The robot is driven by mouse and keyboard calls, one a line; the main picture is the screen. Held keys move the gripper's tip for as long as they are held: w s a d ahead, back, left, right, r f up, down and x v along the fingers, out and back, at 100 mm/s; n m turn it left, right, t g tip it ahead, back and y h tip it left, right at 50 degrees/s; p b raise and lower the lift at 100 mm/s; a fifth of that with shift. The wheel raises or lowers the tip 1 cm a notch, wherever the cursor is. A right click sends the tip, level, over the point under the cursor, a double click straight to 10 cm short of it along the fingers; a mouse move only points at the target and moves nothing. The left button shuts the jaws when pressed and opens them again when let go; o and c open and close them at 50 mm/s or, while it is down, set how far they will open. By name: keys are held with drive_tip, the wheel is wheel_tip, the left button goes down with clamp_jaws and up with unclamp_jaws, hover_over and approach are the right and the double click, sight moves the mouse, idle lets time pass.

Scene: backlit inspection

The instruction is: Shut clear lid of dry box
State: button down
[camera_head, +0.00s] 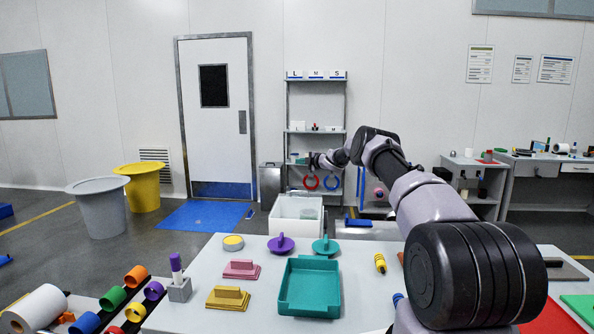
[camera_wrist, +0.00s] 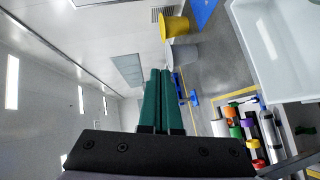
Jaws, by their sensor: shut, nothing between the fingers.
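A white box (camera_head: 297,228), probably the dry box, stands beyond the far edge of the near table in the head view. Something pale greenish shows inside it. I cannot clearly make out a clear lid or its position. The wrist view shows part of a white open-looking box (camera_wrist: 283,50) at the upper right, cut off by the frame. My gripper (camera_head: 312,160) is small in the head view, raised above and behind the white box, in front of the shelf. In the wrist view its two dark green fingers (camera_wrist: 161,75) lie together, empty and apart from the box.
The near table (camera_head: 215,290) holds a teal tray (camera_head: 287,293), purple and teal round-handled pieces, and several blocks. A shelf rack (camera_head: 316,78) stands behind my gripper. Grey (camera_head: 98,212) and yellow (camera_head: 143,190) bins stand left. Floor between bins and table is open.

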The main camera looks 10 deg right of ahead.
drive_tip(key=shift+w+d+f, duration=0.15)
drive_tip(key=shift+w+d, duration=0.05)
drive_tip(key=shift+w, duration=0.3)
drive_tip(key=shift+w+d+f, duration=0.15)
drive_tip(key=shift+w, duration=0.3)
